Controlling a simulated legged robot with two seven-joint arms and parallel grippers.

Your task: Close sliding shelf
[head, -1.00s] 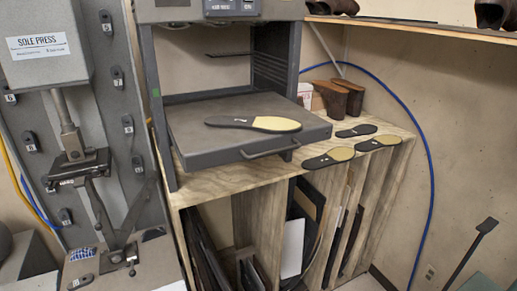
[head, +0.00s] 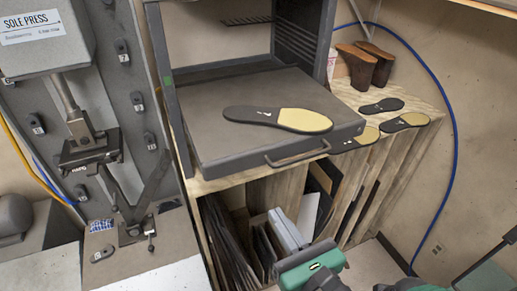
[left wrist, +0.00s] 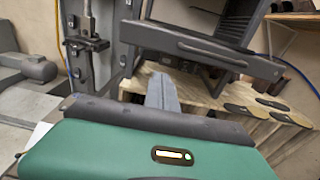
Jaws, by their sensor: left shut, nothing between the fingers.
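The sliding shelf (head: 225,147) is a dark grey tray pulled out of its upright metal frame (head: 310,35). A bar handle (head: 298,153) runs along its front edge. A black and yellow insole (head: 280,119) lies flat on it. My left gripper (head: 287,232) is shut and empty, below and in front of the handle, apart from it. In the left wrist view the shut fingers (left wrist: 162,92) point toward the shelf, whose front and handle (left wrist: 212,51) show above them. Part of my right arm shows at the lower right, but its fingers are not seen.
Upright boards fill slots underneath. The sole press (head: 93,145) stands at left. The space before the handle looks clear.

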